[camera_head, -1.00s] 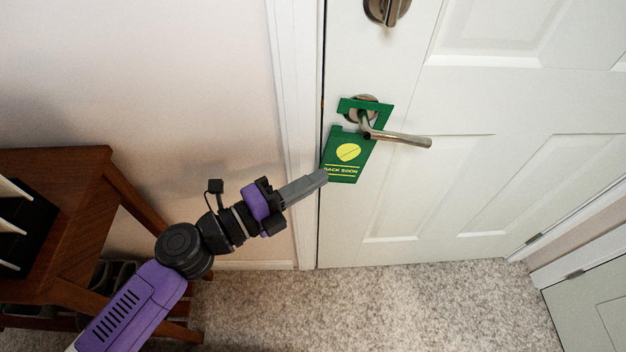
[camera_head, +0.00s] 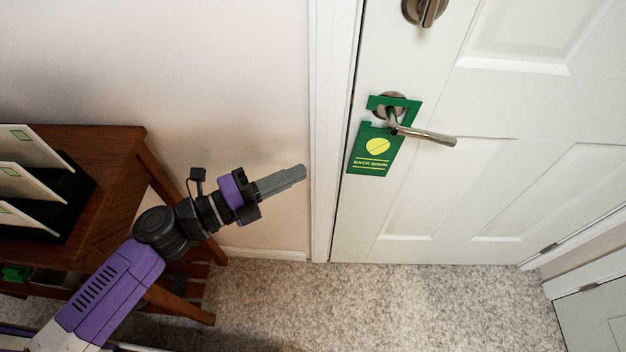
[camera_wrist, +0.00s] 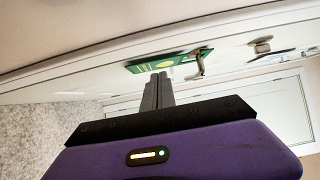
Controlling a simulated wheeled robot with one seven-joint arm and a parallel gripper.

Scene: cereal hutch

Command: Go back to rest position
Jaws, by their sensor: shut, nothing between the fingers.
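My gripper (camera_head: 302,172) is shut and empty, its grey fingers pointing right toward the white door frame, apart from the door. In the wrist view the gripper (camera_wrist: 158,76) shows its two fingers together. A green hanger reading "BACK SOON" (camera_head: 370,160) hangs around the metal door handle (camera_head: 425,135) on the white door (camera_head: 480,90). The hanger also shows in the wrist view (camera_wrist: 165,62), beyond the fingertips and apart from them.
A brown wooden table (camera_head: 115,170) stands at the left, close to my arm, with a black rack of pale cards (camera_head: 30,185) on it. A slatted lower shelf sits beneath. A deadbolt (camera_head: 425,10) is above the handle. Speckled carpet (camera_head: 440,300) is clear in front of the door.

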